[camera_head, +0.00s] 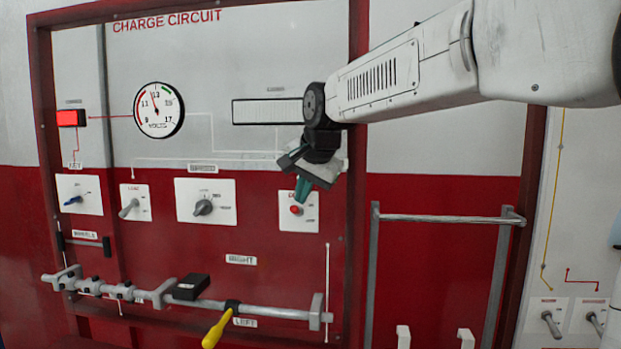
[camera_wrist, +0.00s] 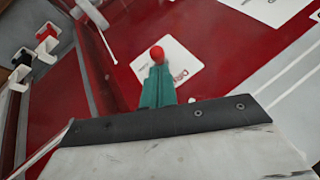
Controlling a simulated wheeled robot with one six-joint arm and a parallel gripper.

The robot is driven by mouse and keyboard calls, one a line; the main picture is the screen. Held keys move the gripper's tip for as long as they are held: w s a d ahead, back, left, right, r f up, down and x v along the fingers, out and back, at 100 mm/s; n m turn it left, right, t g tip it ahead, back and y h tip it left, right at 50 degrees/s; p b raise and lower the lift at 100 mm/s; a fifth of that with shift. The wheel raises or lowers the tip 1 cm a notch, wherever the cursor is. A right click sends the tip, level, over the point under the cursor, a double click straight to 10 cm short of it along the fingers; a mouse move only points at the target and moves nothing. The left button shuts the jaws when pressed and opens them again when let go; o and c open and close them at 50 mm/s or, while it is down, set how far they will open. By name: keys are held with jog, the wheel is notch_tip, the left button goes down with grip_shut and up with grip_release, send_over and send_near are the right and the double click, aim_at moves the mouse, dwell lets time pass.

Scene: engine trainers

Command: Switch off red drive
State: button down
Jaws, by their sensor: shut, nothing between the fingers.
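A small red knob (camera_head: 295,210) sits on a white plate (camera_head: 300,224) on the dark red lower panel; the plate's label is partly hidden by my gripper. My gripper (camera_head: 301,199) has teal fingers that are shut and empty, pointing down at the knob. In the wrist view the red knob (camera_wrist: 157,54) shows just beyond the tips of my gripper (camera_wrist: 157,70), on its white plate (camera_wrist: 180,60). I cannot tell whether the tips touch the knob.
Left of it are a rotary knob (camera_head: 203,207), a toggle switch (camera_head: 129,208) and a blue-handled key switch (camera_head: 73,199). Above are a volts gauge (camera_head: 158,110) and a lit red lamp (camera_head: 71,118). Below runs a grey rod with a yellow handle (camera_head: 217,330). A metal rail (camera_head: 440,218) stands right.

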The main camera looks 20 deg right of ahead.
jog(key=shift+a+f, duration=0.1)
jog(key=shift+f, duration=0.05)
jog(key=shift+s+a, duration=0.1)
dwell(0.3)
